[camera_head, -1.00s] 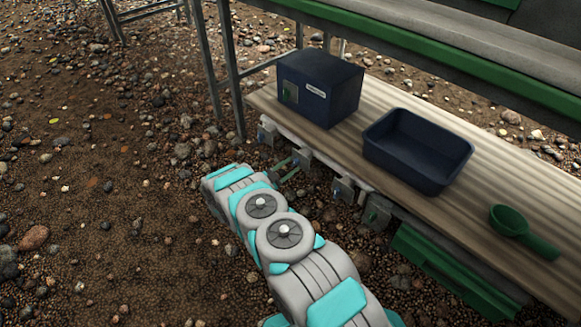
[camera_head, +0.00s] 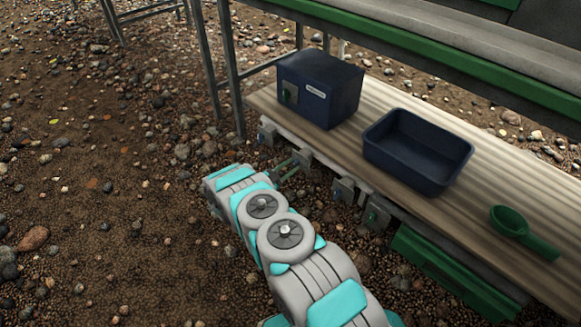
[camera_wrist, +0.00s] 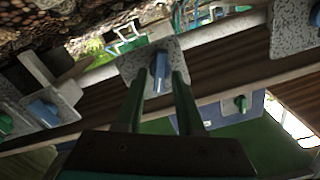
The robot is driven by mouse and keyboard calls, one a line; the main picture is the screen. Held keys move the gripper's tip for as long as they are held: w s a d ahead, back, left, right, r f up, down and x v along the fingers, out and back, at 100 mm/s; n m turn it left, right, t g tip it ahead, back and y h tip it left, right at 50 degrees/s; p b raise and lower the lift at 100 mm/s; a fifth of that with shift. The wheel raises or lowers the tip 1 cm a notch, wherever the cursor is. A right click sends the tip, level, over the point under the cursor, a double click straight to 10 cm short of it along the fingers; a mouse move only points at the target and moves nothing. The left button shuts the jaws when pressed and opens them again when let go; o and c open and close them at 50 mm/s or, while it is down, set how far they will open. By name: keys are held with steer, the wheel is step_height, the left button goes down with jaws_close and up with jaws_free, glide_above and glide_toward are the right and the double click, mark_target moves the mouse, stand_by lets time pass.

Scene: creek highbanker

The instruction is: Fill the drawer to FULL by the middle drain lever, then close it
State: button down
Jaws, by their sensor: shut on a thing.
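The middle drain lever has a blue handle (camera_wrist: 160,72) on a speckled grey plate (camera_wrist: 136,64) in the wrist view. My gripper (camera_wrist: 157,82) is shut on this handle, one green finger on each side. In the head view, my gripper (camera_head: 286,169) reaches the second plate (camera_head: 304,158) from the far end of the bench edge; the handle is too small to make out there. A green drawer-like front (camera_head: 450,275) sits under the bench edge at lower right. I cannot tell how full it is or read any FULL mark.
Neighbouring blue levers flank mine in the wrist view, at left (camera_wrist: 44,113) and right (camera_wrist: 315,16). On the bench top (camera_head: 385,98) stand a navy box (camera_head: 335,90) with a white label, a navy tray (camera_head: 405,165) and a green scoop (camera_head: 510,221). Gravel lies left.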

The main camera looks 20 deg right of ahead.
steer(key=n+b, duration=0.1)
steer(key=n, duration=0.1)
steer(key=shift+f+n+b, duration=0.1)
steer(key=shift+n+b, duration=0.2)
steer(key=shift+n, duration=0.1)
steer(key=shift+w+n+b, duration=0.1)
steer(key=shift+n+b, duration=0.3)
steer(key=shift+n, duration=0.9)
steer(key=c, duration=0.8)
jaws_free()
steer(key=shift+c, duration=0.2)
steer(key=v, duration=0.8)
steer(key=shift+p, duration=0.45)
